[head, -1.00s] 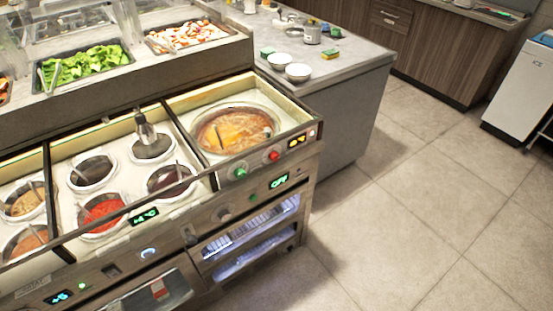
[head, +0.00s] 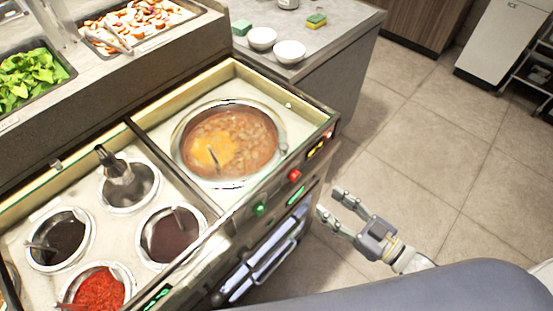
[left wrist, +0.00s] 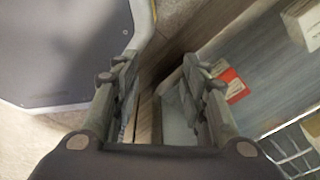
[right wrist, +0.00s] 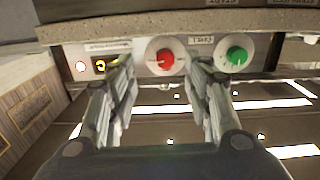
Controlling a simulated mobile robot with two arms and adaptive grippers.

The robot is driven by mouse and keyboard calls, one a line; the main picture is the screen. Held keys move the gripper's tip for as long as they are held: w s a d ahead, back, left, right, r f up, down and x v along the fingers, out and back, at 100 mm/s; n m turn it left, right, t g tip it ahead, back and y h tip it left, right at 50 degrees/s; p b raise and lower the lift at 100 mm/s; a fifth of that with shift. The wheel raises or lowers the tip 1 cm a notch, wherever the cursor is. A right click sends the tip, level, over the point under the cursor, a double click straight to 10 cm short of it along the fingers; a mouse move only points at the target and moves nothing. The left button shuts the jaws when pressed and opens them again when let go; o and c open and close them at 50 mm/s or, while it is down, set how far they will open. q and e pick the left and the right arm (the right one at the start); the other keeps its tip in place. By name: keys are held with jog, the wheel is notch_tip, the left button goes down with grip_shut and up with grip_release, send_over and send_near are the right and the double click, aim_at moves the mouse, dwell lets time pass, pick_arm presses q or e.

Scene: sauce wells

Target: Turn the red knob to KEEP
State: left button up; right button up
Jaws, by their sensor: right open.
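The red knob (head: 295,175) is on the front panel of the sauce counter, below the large soup well. In the right wrist view the red knob (right wrist: 165,57) sits on a pale round dial between and beyond my fingers. The green knob (right wrist: 237,56) is to its right there, and a small yellow-lit display (right wrist: 105,66) is to its left. My right gripper (head: 327,206) is open and empty, in front of the panel and apart from the knob. The dial's lettering is too small to read. My left gripper (left wrist: 155,75) shows in its own wrist view, fingers apart with nothing between them.
The soup well (head: 230,144) and several smaller sauce wells sit in the counter top. A grey side table (head: 335,30) holds white bowls (head: 289,51) and sponges. The tiled floor (head: 430,150) on the right is clear. A counter edge (right wrist: 190,25) overhangs the knobs.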

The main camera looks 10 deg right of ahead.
aim_at(297, 179)
jog(key=x, duration=0.3)
jog(key=r+p+x, duration=0.1)
jog(key=x, duration=0.2)
jog(key=r+x, duration=0.1)
jog(key=x, duration=0.2)
jog(key=shift+w+a+f, duration=0.1)
jog(key=shift+a, duration=0.45)
jog(key=shift+w+a+f, duration=0.1)
jog(key=shift+w+a, duration=0.15)
jog(key=shift+w, duration=0.1)
pick_arm(q)
jog(key=shift+s+d+r, duration=0.25)
jog(key=shift+s+r, duration=0.15)
jog(key=shift+s, duration=0.15)
jog(key=shift+s+d+r, duration=0.25)
jog(key=shift+s+r, duration=0.1)
jog(key=shift+s, duration=0.15)
pick_arm(e)
jog(key=c, duration=1.1)
